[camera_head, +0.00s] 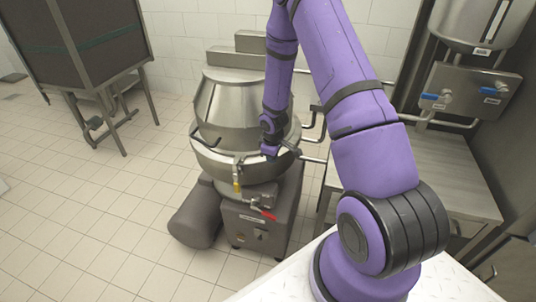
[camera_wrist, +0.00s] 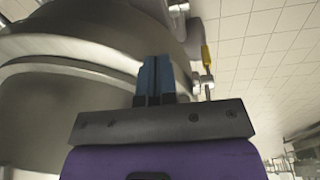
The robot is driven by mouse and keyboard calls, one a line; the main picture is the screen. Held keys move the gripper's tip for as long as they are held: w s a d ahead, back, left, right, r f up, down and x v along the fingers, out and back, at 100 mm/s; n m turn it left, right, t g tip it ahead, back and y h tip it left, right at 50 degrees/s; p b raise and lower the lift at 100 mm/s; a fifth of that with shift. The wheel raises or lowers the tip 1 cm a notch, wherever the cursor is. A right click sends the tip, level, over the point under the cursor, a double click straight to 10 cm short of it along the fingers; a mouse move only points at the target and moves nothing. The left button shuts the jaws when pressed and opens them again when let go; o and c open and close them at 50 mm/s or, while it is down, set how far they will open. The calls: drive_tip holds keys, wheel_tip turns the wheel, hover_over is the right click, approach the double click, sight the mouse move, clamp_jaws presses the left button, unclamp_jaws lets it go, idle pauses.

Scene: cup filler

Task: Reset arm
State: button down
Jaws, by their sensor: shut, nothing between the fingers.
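My purple arm reaches forward and down in the head view. My gripper (camera_head: 290,150) is at its end, right against or just in front of the rim of a round steel machine (camera_head: 215,105); I cannot tell if it touches. In the wrist view my gripper's blue fingers (camera_wrist: 155,78) are together with nothing between them. The curved steel body of the machine (camera_wrist: 60,85) fills the left of that view. A valve with a yellow handle (camera_wrist: 206,56) is just to the right of the fingers; the yellow handle also shows in the head view (camera_head: 237,184).
A dark cabinet (camera_head: 85,40) stands back left. The tiled floor at left is clear.

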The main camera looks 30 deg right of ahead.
drive_tip(key=s+a+r+m+t+h, duration=0.1)
drive_tip(key=s+a+r+m, duration=0.15)
drive_tip(key=r, duration=1.35)
drive_tip(key=s+a+r+m+t, duration=0.1)
drive_tip(key=s+a+r, duration=0.2)
drive_tip(key=r, duration=1.3)
drive_tip(key=s+a+r+m, duration=0.1)
drive_tip(key=s+a+r, duration=0.1)
drive_tip(key=s+r, duration=0.3)
drive_tip(key=s+a+r+m+t+y, duration=0.1)
drive_tip(key=s+a+r, duration=0.2)
drive_tip(key=s, duration=0.7)
drive_tip(key=s+a+r+m+t, duration=0.1)
drive_tip(key=s+a+r, duration=0.2)
drive_tip(key=s+r, duration=0.3)
drive_tip(key=shift+s+a+r+y, duration=0.2)
drive_tip(key=shift+s+r+y, duration=0.1)
drive_tip(key=shift+s, duration=0.95)
